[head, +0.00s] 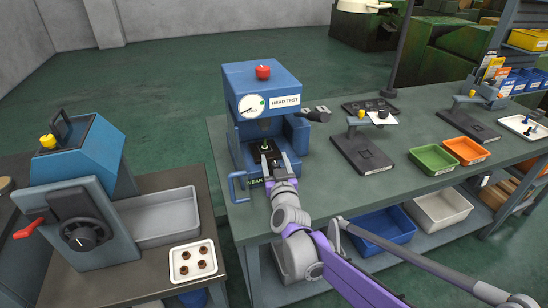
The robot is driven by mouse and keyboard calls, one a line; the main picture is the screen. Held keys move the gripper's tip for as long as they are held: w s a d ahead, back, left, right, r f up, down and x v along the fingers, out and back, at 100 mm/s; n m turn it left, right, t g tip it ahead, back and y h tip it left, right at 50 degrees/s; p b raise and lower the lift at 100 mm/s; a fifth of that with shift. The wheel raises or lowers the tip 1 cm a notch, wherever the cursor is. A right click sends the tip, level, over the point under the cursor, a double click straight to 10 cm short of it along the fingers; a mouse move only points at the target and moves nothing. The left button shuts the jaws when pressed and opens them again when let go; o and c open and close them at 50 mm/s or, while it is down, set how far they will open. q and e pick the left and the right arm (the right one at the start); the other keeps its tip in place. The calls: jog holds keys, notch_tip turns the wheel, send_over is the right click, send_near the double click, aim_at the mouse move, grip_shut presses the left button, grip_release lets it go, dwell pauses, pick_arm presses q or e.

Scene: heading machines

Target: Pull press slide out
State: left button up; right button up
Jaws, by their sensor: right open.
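The blue press (262,98) marked HEAD TEST stands on the green-grey bench, with a round gauge and a red knob on top. Its slide (265,148) is the dark part low in the press opening, with a small pin-like piece on it. A blue loop handle (238,188) sticks out at the front left of the press base. My right gripper (277,168) is open at the front of the press, to the right of the handle and apart from it. It partly hides the slide front and a green-lettered label. My left gripper is out of view.
A blue machine (78,190) with a red lever and a white tray of brown parts (193,262) are on the left bench. Test stands, a green bin (434,159) and an orange bin (466,150) stand to the right. There is floor between the benches.

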jog(key=shift+w+a, duration=0.1)
jog(key=shift+w, duration=0.75)
grip_shut()
dwell(0.8)
